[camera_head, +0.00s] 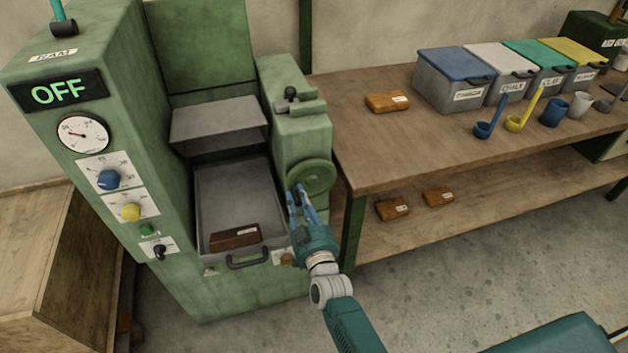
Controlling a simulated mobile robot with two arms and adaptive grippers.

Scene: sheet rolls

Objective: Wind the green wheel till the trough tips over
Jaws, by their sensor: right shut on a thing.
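The green wheel (318,174) is on the right-hand block of the green machine. My right gripper (298,196), with blue fingers, is at the wheel's lower left edge and shut on it; the fingers hide the exact grip point. A grey metal trough (230,190) lies in the machine's middle, left of the wheel, with a handle at its front. A grey plate (219,122) slopes above the trough's back. My left gripper is out of view.
The machine's left panel has a display (58,91) reading OFF, a gauge (83,133) and knobs. On the right, a wooden bench (400,150) holds lidded bins, scoops, cups and a brown block (387,102). Two more blocks lie on its lower shelf.

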